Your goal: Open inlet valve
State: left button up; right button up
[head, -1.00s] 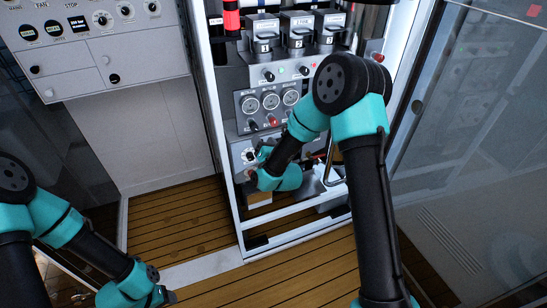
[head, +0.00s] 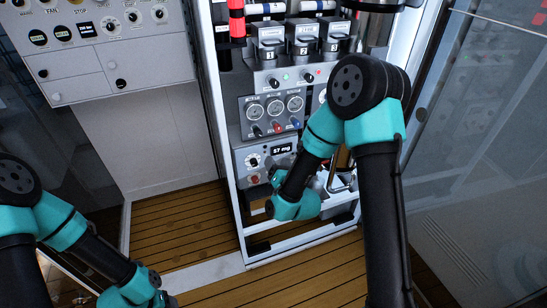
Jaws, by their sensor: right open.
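The inlet valve is not labelled legibly, so I cannot tell which control it is. A grey gauge panel (head: 254,103) in the middle of the rack has round dials, with a black knob (head: 257,131), a red knob (head: 277,127) and a blue knob (head: 295,122) below. Under it, a lower panel (head: 245,154) has a dial knob (head: 253,161), a lit display (head: 283,149) and a red button (head: 254,179). My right gripper (head: 276,176) is open just right of the red button, partly hidden by its wrist. My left gripper (head: 168,300) is low at the left, mostly hidden.
Several numbered lever switches (head: 303,47) stand above the gauges. A white control cabinet (head: 90,60) is at upper left. The white rack frame (head: 218,130) edges the panels. A glass door (head: 480,150) is at right. Wooden floor (head: 190,225) lies below.

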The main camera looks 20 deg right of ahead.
aim_at(259, 134)
jog(key=m, duration=2)
jog(key=m+h, duration=0.1)
jog(key=m, duration=0.9)
jog(key=shift+a+r+m, duration=0.3)
jog(key=shift+a+m, duration=0.1)
jog(key=w, duration=1.7)
jog(key=shift+w+a, duration=0.2)
jog(key=shift+a, duration=0.15)
jog(key=c, duration=0.9)
